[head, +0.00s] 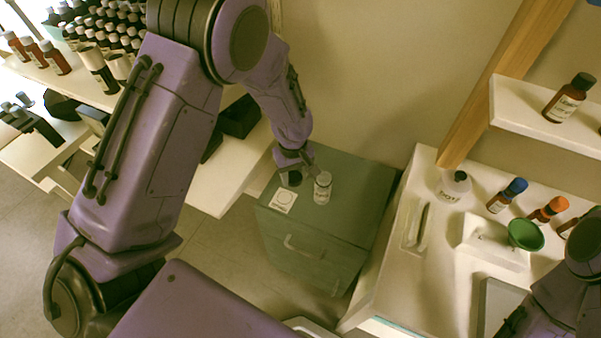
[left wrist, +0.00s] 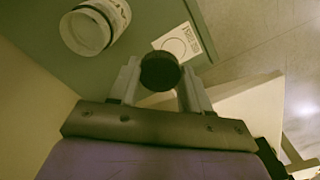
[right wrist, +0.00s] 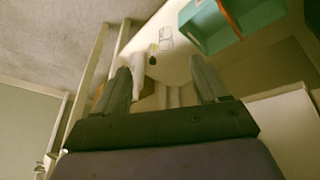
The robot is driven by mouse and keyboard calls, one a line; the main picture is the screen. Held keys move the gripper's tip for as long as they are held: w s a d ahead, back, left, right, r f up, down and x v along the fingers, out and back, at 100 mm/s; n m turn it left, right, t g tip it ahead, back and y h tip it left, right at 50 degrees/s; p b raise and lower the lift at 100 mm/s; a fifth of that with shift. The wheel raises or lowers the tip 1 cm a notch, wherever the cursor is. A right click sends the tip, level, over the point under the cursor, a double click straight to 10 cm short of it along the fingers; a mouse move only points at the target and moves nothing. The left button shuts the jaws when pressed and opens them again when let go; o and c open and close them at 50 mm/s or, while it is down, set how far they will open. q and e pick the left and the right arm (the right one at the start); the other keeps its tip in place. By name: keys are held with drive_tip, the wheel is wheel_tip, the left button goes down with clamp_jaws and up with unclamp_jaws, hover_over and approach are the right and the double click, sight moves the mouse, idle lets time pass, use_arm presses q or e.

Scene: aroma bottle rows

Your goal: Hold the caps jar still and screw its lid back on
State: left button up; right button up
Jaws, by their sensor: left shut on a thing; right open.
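The caps jar (head: 322,188), white with a printed label, stands on the green cabinet top, with no lid on it. In the left wrist view the jar (left wrist: 95,28) shows its pale round top at the upper left. My left gripper (left wrist: 160,72) is shut on the dark round lid (left wrist: 161,71). In the head view the lid (head: 291,178) is just left of the jar, apart from it; I cannot tell its exact height above the cabinet. My right gripper (right wrist: 165,88) is open with nothing between its fingers, away from the jar; its fingers are outside the head view.
A white card with a circle (head: 283,200) lies on the green cabinet (head: 352,205), left of the jar. Rows of bottles (head: 110,35) fill the upper left.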

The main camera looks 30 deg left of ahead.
use_arm(q)
drive_tip(key=s+d+r, duration=0.1)
drive_tip(key=s+r, duration=0.2)
drive_tip(key=s, duration=0.4)
drive_tip(key=shift+s+d, duration=0.15)
drive_tip(key=shift+s, duration=0.05)
drive_tip(key=w+d+r+m, duration=0.4)
drive_tip(key=w+r+m, duration=0.4)
drive_tip(key=m, duration=0.2)
drive_tip(key=shift+r, duration=0.25)
